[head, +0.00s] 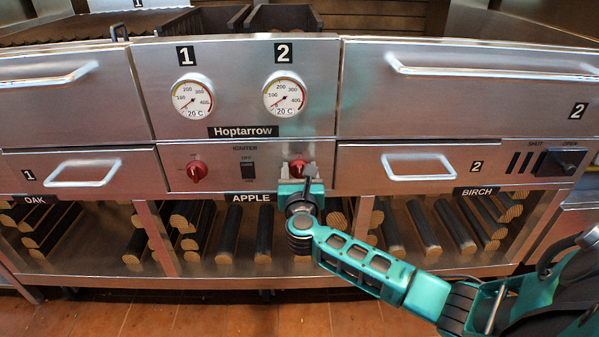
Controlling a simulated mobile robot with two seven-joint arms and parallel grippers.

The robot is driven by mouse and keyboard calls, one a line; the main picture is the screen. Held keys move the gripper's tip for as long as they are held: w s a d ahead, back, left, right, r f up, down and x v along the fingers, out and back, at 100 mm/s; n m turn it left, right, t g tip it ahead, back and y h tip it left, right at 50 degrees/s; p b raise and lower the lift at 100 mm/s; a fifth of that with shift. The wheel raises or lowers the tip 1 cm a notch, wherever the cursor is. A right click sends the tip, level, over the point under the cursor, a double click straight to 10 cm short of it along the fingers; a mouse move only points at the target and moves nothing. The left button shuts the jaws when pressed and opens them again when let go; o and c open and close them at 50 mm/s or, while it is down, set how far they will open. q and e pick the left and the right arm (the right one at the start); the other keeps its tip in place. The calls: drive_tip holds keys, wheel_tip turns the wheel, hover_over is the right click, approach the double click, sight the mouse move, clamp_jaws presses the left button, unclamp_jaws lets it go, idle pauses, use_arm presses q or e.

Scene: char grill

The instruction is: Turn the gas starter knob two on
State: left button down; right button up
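The red gas starter knob two (297,167) is on the control strip under gauge 2, partly hidden by my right gripper. My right gripper (298,172) is right at this knob, its fingertips around the knob's lower part. I cannot tell whether the fingers press on it or stand open around it. The knob's pointer and its printed marks are mostly hidden. The other red knob (194,171) is to the left under gauge 1, uncovered. My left gripper is not in view.
A black igniter switch (248,171) sits between the knobs. Drawer handles stick out at left (82,173) and right (419,167) of the strip. A black slider control (558,163) is at far right. Logs (228,232) lie on the open shelves below.

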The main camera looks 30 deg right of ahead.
drive_tip(key=c, duration=0.7)
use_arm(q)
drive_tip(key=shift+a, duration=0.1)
